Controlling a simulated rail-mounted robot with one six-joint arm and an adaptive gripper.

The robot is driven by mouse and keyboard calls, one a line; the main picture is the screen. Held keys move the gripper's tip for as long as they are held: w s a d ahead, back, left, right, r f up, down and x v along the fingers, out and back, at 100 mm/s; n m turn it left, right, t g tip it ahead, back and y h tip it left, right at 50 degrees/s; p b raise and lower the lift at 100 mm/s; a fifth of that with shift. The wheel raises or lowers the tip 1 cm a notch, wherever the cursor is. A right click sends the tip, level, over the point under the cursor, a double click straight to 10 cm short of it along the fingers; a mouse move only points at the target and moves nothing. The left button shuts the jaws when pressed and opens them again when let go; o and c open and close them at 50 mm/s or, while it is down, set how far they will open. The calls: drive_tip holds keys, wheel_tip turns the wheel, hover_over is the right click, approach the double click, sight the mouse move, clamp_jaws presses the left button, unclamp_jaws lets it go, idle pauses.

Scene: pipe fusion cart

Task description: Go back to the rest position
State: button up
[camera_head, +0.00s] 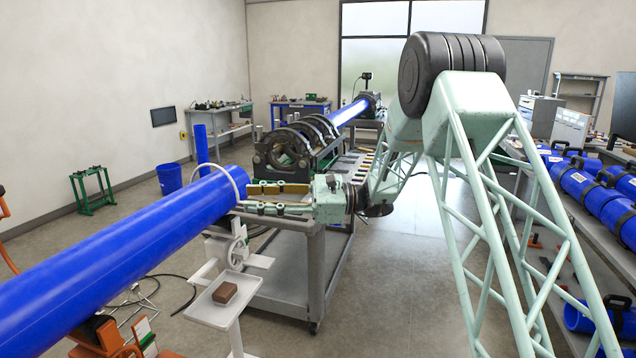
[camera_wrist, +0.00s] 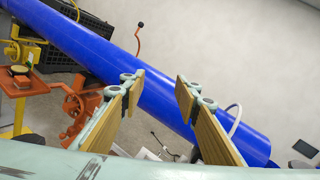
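My gripper (camera_head: 250,198) is in the middle of the head view, level and pointing left, just right of the end of a large blue pipe (camera_head: 120,255). Its two fingers with tan pads are spread apart. In the wrist view the gripper (camera_wrist: 160,86) also shows open, with nothing between the pads. The blue pipe (camera_wrist: 95,50) runs diagonally beyond the fingertips there. Whether a fingertip touches the pipe cannot be told.
A grey cart (camera_head: 285,278) with a black pipe-fusion clamp machine (camera_head: 290,145) stands below and behind my gripper. A white stand with a tray (camera_head: 207,308) holding a brown block (camera_head: 225,292) is nearer. Shelves with blue pipe parts (camera_head: 585,190) are at right.

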drive_tip(key=s+d+r+n+h, duration=0.2)
drive_tip(key=s+d+h, duration=0.1)
drive_tip(key=s, duration=0.6)
drive_tip(key=s+d+r+n+h, duration=0.2)
drive_tip(key=s+d, duration=0.2)
drive_tip(key=s, duration=0.5)
drive_tip(key=s+d+r+n+h, duration=0.2)
drive_tip(key=s+d+h, duration=0.1)
drive_tip(key=s, duration=0.6)
drive_tip(key=s+d+f+n+t+h, duration=0.1)
drive_tip(key=s+d+h, duration=0.4)
drive_tip(key=s+d, duration=0.9)
drive_tip(key=s+d+f+n+t+h, duration=0.2)
drive_tip(key=s+d+n+t+h, duration=0.2)
drive_tip(key=s+d, duration=0.9)
drive_tip(key=shift+s+d+n+t+h, duration=0.35)
drive_tip(key=shift+n+h, duration=0.35)
drive_tip(key=shift+n, duration=0.3)
drive_tip(key=shift+w+f, duration=0.1)
